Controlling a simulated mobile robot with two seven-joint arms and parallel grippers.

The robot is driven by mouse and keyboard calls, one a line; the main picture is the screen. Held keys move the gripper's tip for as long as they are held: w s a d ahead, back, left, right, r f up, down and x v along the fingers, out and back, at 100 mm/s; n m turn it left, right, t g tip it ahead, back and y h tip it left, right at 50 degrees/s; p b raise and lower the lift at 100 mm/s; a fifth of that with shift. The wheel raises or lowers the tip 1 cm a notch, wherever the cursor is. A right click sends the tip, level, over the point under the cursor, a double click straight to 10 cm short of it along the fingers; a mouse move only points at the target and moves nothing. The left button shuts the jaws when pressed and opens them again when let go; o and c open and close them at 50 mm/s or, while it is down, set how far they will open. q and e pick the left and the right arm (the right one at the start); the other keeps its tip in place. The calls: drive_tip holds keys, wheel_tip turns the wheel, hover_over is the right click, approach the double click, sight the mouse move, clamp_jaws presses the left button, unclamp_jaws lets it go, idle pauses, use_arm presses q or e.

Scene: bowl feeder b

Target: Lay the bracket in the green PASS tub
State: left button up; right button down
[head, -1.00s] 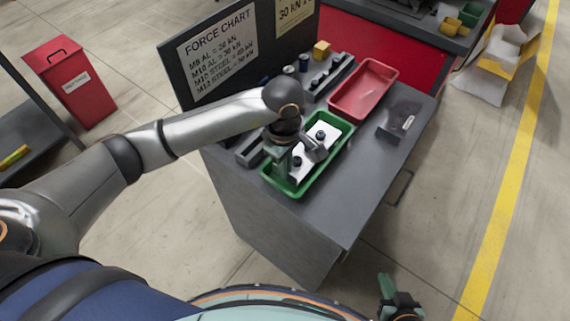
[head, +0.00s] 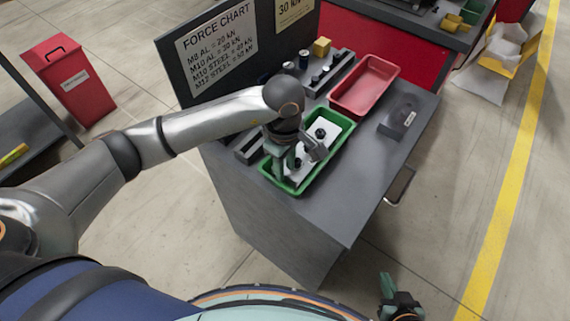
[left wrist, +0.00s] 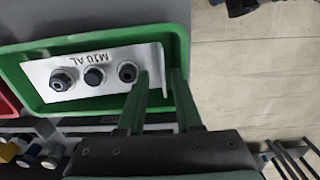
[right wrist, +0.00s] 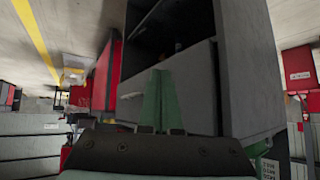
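The bracket (left wrist: 110,82) is a white metal plate marked "M10 AL" with three dark bolts and a bent-up end. It lies inside the green tub (left wrist: 182,42), and in the head view the bracket (head: 331,126) shows partly behind my gripper. My left gripper (left wrist: 160,74) is open, its fingers apart on either side of the bent end, with a gap visible. In the head view my left gripper (head: 284,165) stands over the near end of the green tub (head: 318,176). My right gripper (right wrist: 164,72) is shut and empty, away from the bench.
A red tub (head: 392,72) lies behind the green one. A dark grey block (head: 399,113) sits at the right of the bench. A rack (head: 330,72), a yellow block (head: 321,47) and a force chart board (head: 172,55) stand behind. The bench's front right is clear.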

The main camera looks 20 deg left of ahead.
use_arm(q)
drive_tip(key=shift+r+p, duration=0.5)
drive_tip(key=shift+p, duration=0.05)
drive_tip(key=shift+r+p, duration=0.4)
drive_tip(key=shift+p, duration=0.1)
wheel_tip(320, 180, up, 12)
drive_tip(key=b, duration=0.2)
drive_tip(key=shift+f, duration=0.25)
drive_tip(key=shift+s, duration=0.1)
